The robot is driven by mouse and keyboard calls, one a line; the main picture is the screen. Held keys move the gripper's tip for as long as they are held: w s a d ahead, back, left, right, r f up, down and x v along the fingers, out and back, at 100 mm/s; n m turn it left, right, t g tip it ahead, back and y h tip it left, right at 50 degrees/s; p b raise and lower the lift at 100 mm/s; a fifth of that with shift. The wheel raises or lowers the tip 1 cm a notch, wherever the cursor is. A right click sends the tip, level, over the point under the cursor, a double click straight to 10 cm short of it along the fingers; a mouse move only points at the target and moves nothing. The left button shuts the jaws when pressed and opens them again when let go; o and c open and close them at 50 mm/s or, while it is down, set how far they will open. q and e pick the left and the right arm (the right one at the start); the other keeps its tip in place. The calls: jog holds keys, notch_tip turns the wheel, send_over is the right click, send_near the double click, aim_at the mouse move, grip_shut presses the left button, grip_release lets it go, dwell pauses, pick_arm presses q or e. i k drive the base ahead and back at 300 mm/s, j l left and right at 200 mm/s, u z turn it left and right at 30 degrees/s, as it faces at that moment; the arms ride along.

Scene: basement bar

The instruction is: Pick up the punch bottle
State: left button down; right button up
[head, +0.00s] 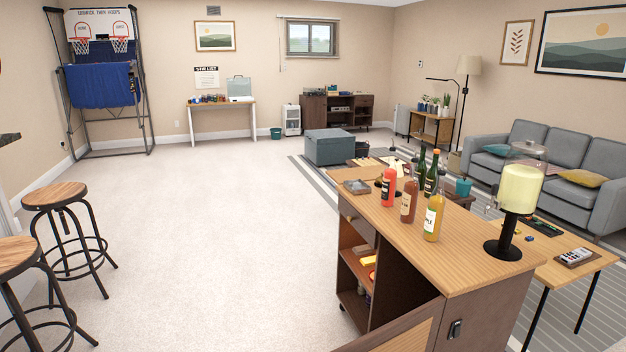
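Several bottles stand upright on the wooden top of a bar cabinet (470,262), right of centre in the head view. Neither of my grippers is in view.
A drink dispenser (520,190) stands at the cabinet's right end. The cabinet's left side has open shelves, and a door panel (405,335) juts out at the near end. Bar stools (60,210) stand at left. The carpet between is clear.

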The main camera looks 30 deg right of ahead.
aim_at(390, 173)
jog(key=i+j, duration=0.15)
jog(key=i, duration=0.25)
jog(key=i+j, duration=0.1)
jog(key=i, duration=0.25)
jog(key=i+j, duration=0.15)
jog(key=i, duration=0.25)
